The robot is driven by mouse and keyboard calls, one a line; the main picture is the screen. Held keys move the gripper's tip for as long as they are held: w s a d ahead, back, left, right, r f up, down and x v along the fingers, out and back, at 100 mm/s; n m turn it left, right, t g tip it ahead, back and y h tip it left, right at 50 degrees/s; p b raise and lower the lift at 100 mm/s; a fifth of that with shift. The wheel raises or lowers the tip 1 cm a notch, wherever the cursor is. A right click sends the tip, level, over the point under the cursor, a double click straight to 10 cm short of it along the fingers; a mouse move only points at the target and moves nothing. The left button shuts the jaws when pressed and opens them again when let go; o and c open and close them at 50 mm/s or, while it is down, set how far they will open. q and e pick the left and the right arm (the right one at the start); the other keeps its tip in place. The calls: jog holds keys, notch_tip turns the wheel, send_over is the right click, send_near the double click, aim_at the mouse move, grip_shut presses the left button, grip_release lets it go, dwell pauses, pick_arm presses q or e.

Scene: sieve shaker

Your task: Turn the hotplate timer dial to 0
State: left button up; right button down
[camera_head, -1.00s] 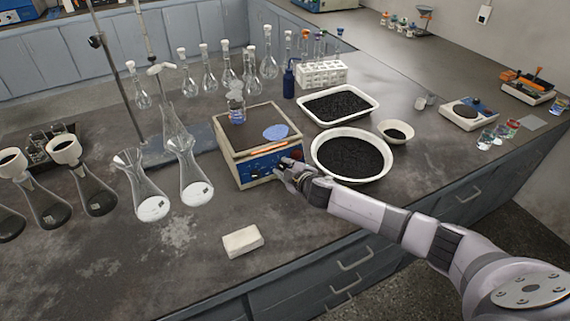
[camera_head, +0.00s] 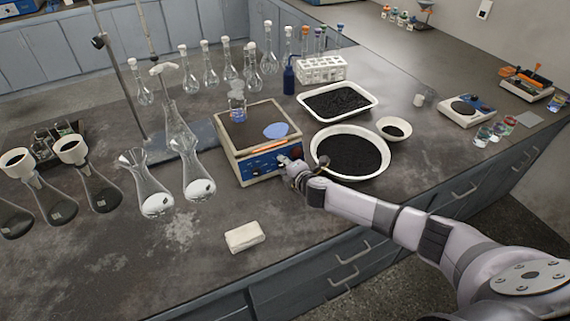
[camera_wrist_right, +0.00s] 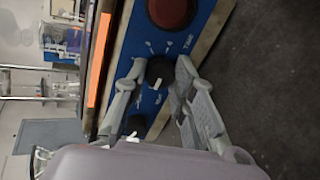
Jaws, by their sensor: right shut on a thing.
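The hotplate (camera_head: 262,165) is a cream box with a brown top and a blue front panel, standing mid-bench in the head view. My right gripper (camera_head: 284,161) is at the right part of this panel and hides the dial there. In the right wrist view, the gripper (camera_wrist_right: 158,80) has its fingers shut on a black dial with a white mark (camera_wrist_right: 160,70), beside lettering that looks like "TIME". A second black knob (camera_wrist_right: 135,125) and a round red part (camera_wrist_right: 172,10) sit on the same panel. The dial's reading is too blurred to tell. My left gripper is not in view.
A small beaker (camera_head: 237,112) and a blue disc (camera_head: 276,130) sit on the hotplate top. A white bowl of black grains (camera_head: 375,172) stands close right of my gripper. Glass flasks (camera_head: 196,180) stand to the left. A white block (camera_head: 244,237) lies on clear bench in front.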

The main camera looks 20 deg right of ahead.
jog(key=shift+s+f, duration=0.1)
dwell(0.4)
jog(key=c, duration=1.3)
grip_release()
jog(key=v, duration=1.2)
